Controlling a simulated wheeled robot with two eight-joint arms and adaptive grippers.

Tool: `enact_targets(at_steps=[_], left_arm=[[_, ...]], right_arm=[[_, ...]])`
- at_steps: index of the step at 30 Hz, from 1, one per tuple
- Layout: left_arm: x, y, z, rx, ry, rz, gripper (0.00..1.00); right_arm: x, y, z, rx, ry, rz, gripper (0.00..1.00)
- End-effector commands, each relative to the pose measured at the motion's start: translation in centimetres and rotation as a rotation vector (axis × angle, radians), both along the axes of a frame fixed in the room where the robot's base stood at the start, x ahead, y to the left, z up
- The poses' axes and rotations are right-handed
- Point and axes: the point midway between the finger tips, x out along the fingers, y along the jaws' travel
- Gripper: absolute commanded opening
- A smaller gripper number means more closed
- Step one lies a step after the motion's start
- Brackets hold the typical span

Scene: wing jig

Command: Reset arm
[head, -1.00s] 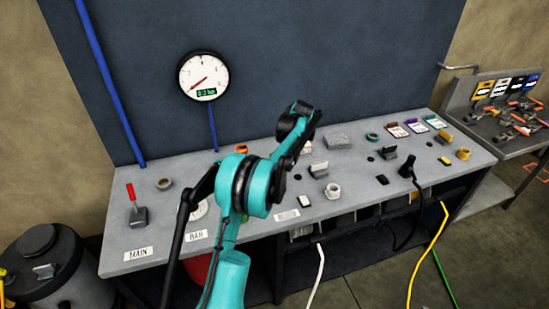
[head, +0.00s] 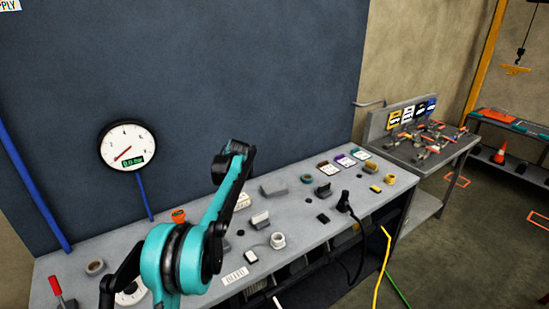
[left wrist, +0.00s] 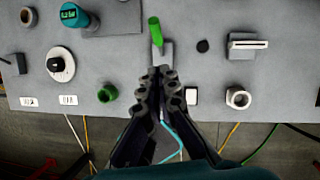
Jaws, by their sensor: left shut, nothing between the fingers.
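My left arm (head: 190,240), teal and black, reaches over the grey bench from the lower left in the head view. Its fingers cannot be made out there. In the left wrist view my left gripper (left wrist: 162,82) is shut and empty, its black fingertips together over the bench. A green-handled lever (left wrist: 155,32) stands just beyond the fingertips; contact cannot be judged. A green knob (left wrist: 108,93) lies left of the fingers, a white rocker switch (left wrist: 191,96) to their right. My right gripper is in neither view.
The bench (head: 330,215) carries a white ring fitting (head: 278,240), a grey block (head: 272,190), an orange knob (head: 178,215) and a black plug (head: 344,200) with its cable. A round gauge (head: 127,147) hangs on the blue back panel. A second bench (head: 440,150) stands right.

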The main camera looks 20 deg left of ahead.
Motion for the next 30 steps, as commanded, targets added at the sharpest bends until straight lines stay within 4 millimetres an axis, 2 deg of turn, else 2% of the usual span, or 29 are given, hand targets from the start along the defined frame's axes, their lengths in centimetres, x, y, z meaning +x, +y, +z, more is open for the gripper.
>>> enact_targets(at_steps=[5,8,13,17,23,27,30], left_arm=[[-0.9,-1.0,0.5,-0.016,-0.043,0.057,0.00],[-2.8,-3.0,1.4,-0.056,-0.123,0.177,0.00],[-8.1,-7.4,2.6,-0.175,-0.309,0.480,0.00],[-12.9,-10.7,2.4,-0.292,-0.436,0.728,0.00],[-20.9,-15.2,-0.2,-0.503,-0.585,1.120,0.00],[-26.4,-17.8,-3.6,-0.666,-0.650,1.402,0.00],[-29.8,-19.3,-6.4,-0.776,-0.672,1.592,0.00]], right_arm=[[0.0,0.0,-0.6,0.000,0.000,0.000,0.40],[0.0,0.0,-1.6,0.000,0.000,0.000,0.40],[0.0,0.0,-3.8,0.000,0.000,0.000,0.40],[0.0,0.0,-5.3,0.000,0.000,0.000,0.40],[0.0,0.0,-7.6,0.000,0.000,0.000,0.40],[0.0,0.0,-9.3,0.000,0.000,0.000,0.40],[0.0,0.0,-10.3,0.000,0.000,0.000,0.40]])
